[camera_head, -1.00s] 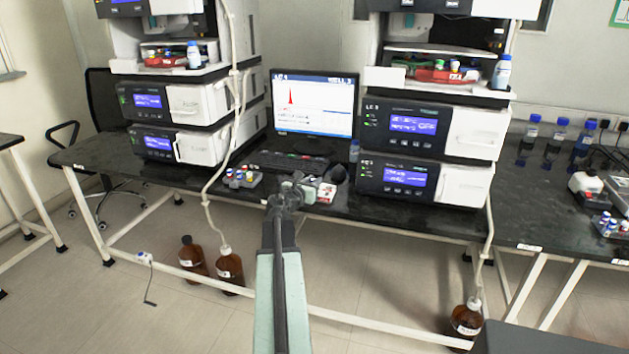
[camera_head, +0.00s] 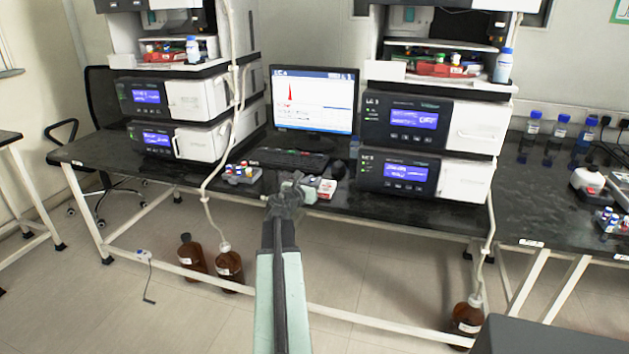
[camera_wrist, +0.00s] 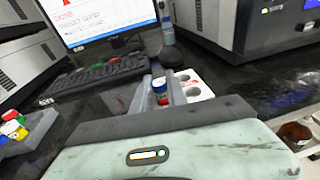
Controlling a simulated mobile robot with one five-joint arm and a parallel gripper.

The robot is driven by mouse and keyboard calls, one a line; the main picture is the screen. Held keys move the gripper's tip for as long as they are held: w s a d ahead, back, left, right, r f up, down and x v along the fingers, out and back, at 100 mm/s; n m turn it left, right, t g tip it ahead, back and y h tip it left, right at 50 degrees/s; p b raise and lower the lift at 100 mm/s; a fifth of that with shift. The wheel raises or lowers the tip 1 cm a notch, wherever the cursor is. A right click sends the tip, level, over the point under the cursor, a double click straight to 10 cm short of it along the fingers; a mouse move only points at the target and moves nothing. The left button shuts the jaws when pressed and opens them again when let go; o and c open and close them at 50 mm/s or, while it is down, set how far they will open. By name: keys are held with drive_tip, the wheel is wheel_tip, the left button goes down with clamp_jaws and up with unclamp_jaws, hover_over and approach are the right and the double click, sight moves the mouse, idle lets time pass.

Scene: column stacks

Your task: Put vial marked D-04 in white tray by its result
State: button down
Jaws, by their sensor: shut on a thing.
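My gripper (camera_head: 292,188) is over the front of the black bench, below the monitor. The white tray (camera_wrist: 197,85), with round holes, is just right of and behind the jaws. It also shows in the head view (camera_head: 328,187), partly hidden by the gripper. I cannot tell whether the vial touches the tray. The monitor (camera_head: 313,115) shows a red peak; its smaller text is unreadable.
A grey rack (camera_head: 242,177) with several capped vials stands left of the gripper. A keyboard (camera_head: 288,159) and a dark round object (camera_wrist: 172,57) lie behind. Stacked instruments (camera_head: 408,122) flank the monitor. Another vial rack (camera_head: 611,222) is at far right.

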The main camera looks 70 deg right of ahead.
drive_tip(key=c, duration=1.2)
unclamp_jaws()
drive_tip(key=shift+c, duration=0.2)
drive_tip(key=a+r+p, duration=0.1)
drive_tip(key=a, duration=0.6)
drive_tip(key=shift+w+a, duration=0.3)
drive_tip(key=shift+a, duration=0.05)
drive_tip(key=shift+r, duration=0.1)
